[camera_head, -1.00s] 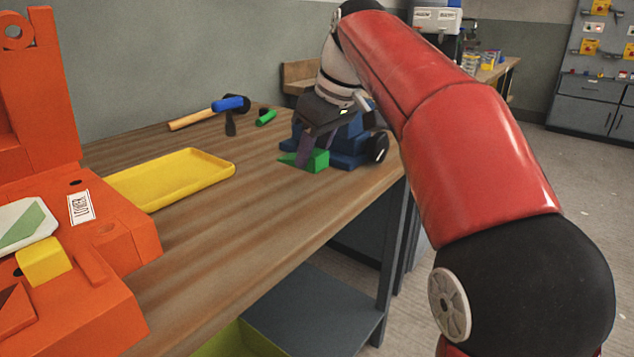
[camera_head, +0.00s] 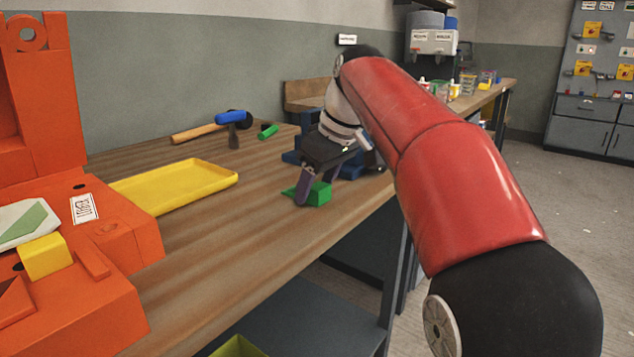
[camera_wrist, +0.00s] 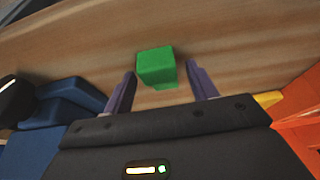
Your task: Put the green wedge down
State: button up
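The green wedge (camera_head: 320,194) is on the wooden bench top near its front right edge, and appears to rest on the wood. It also shows in the wrist view (camera_wrist: 156,65), between and just beyond the fingertips. My gripper (camera_head: 303,196) points down at the wedge, with one purple finger in front of it in the head view. In the wrist view my gripper (camera_wrist: 161,72) is open, with a gap between each finger and the wedge.
A blue vise-like block (camera_head: 348,168) stands just behind my gripper. A yellow tray (camera_head: 190,184), a blue-headed hammer (camera_head: 230,117) and a green object (camera_head: 268,132) lie further left and back. The orange mould (camera_head: 110,235) fills the left. Bare wood lies between tray and wedge.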

jog(key=shift+f+b, duration=0.15)
jog(key=shift+b, duration=0.25)
jog(key=p+v, duration=0.1)
jog(key=v, duration=0.3)
jog(key=p+v, duration=0.1)
jog(key=v, duration=0.2)
jog(key=shift+w+p, duration=0.3)
jog(key=shift+w, duration=0.1)
jog(key=s+d+f+m, duration=0.3)
jog(key=s+d, duration=0.1)
jog(key=s, duration=0.2)
jog(key=s+d+f+m+t+h, duration=0.1)
jog(key=s+d+f+m, duration=0.2)
jog(key=s+d+f, duration=0.1)
jog(key=shift+s+d+t, duration=0.3)
jog(key=shift+s+d, duration=0.15)
jog(key=shift+s, duration=0.75)
jog(key=shift+o, duration=0.4)
jog(key=s+d+f+m+t+h, duration=0.1)
jog(key=s+d+f+m, duration=0.3)
jog(key=s+f, duration=0.9)
notch_tip(320, 180, down, 3)
jog(key=shift+f+h, duration=0.2)
jog(key=shift+h, duration=0.6)
jog(key=shift+a, duration=0.1)
